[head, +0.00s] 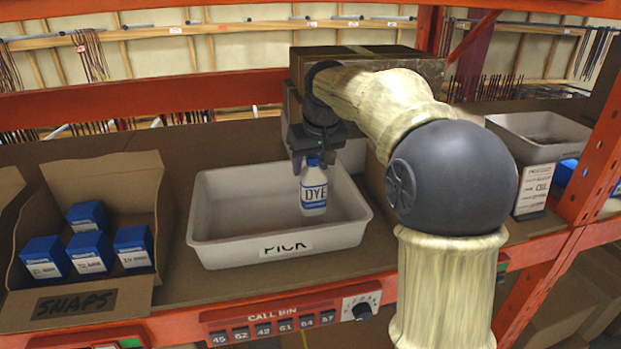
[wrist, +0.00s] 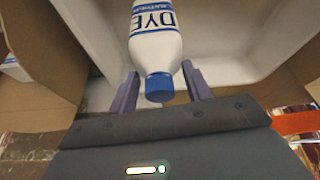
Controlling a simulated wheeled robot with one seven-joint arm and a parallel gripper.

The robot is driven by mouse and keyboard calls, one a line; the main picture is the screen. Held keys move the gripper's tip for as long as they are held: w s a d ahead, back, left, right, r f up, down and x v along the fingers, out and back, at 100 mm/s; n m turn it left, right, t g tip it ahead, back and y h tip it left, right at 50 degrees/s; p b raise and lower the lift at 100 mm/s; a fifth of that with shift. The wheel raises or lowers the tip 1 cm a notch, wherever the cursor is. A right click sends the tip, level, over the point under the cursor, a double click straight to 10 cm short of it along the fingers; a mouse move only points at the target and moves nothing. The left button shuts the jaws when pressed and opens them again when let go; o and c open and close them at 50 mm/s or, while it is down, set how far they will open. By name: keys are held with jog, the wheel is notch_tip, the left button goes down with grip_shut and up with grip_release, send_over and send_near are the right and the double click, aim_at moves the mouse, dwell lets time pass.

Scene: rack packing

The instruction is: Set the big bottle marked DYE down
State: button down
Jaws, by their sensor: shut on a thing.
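The big white bottle marked DYE (head: 314,192), with a blue cap, is upright inside the grey bin labelled PICK (head: 225,249), right of its middle. My gripper (head: 312,163) comes down from above and is shut on the bottle near its cap. In the wrist view the bottle (wrist: 156,48) lies between the two fingers of my gripper (wrist: 161,82), its blue cap toward the palm. The bottle's base is close to the bin floor in the head view; I cannot tell if it touches.
A cardboard box marked SNAPS (head: 77,303) with several blue boxes stands at left. Another grey bin (head: 540,150) sits at right, by a box marked OIL (head: 533,190). A large brown box (head: 430,68) stands behind. The PICK bin's left half is empty.

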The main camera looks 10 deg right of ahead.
aim_at(311, 179)
jog(key=shift+f+p, duration=0.5)
jog(key=shift+f, duration=1.5)
jog(key=shift+f, duration=0.15)
jog(key=c, duration=0.6)
grip_release()
jog(key=shift+c, duration=0.2)
jog(key=b+v, duration=0.2)
jog(key=v, duration=1)
jog(key=shift+a, duration=0.1)
